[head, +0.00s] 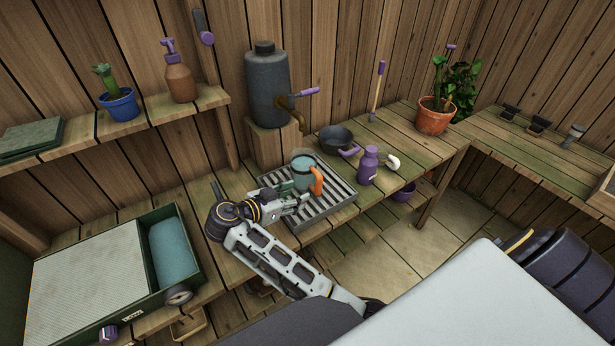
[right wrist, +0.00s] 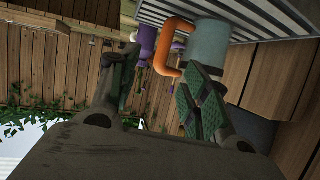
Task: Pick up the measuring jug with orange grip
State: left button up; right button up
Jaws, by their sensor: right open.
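The measuring jug (head: 302,171) is a teal cup with an orange grip (head: 318,181) on its right side. It stands upright on a grey slatted drain tray (head: 338,203) on the bench. My right gripper (head: 297,199) is just in front of the jug, low over the tray. In the right wrist view the jug (right wrist: 208,46) and its orange grip lie beyond the open fingers (right wrist: 162,85). The grip shows in the gap between the fingertips there, with nothing held. I cannot tell whether a finger touches the jug. My left gripper is not in view.
A grey tank (head: 267,88) with a brass tap stands behind the jug. A dark bowl (head: 337,138), a purple bottle (head: 368,165) and a white-headed item (head: 391,162) are to the right. A green tray box (head: 90,270) fills the left. The right bench is mostly clear.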

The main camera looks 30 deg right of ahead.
aim_at(319, 186)
jog(key=x, duration=0.6)
jog(key=shift+d+p, duration=0.15)
jog(key=shift+p, duration=0.25)
jog(key=shift+w+d+f, duration=0.25)
jog(key=shift+d+f, duration=0.05)
jog(key=shift+d, duration=0.3)
jog(key=shift+d+f, duration=0.1)
jog(key=shift+d, duration=0.1)
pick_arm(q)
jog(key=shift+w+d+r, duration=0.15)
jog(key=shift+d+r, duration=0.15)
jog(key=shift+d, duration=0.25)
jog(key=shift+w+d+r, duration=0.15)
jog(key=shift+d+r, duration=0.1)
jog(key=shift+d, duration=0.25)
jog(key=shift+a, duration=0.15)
